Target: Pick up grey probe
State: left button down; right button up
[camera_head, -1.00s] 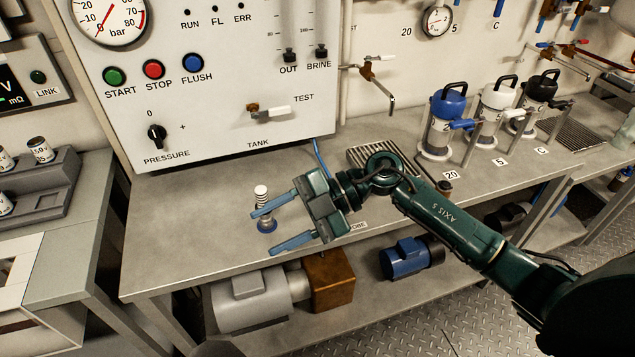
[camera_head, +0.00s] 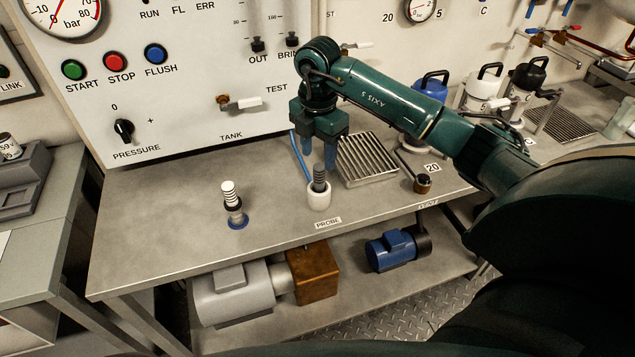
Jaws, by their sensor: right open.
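The grey probe (camera_head: 320,183) is a dark grey ribbed stub standing upright in a white cup (camera_head: 319,201) on the bench, behind the PROBE label. My right gripper (camera_head: 319,168) points down with its two blue fingers apart. In the picture its fingertips lie at the probe's upper end, one on each side. I cannot tell how much height or depth separates them from the probe. The jaws hold nothing. My left gripper is not in view.
A white and black ribbed fitting (camera_head: 233,203) stands on a blue base to the left. A blue hose (camera_head: 300,155) runs behind the probe.

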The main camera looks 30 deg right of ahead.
aim_at(319, 178)
notch_tip(319, 178, down, 8)
jog(key=shift+s+r+p, duration=0.15)
jog(key=shift+r+p, duration=0.05)
jog(key=shift+p, duration=0.35)
grip_shut()
dwell(0.3)
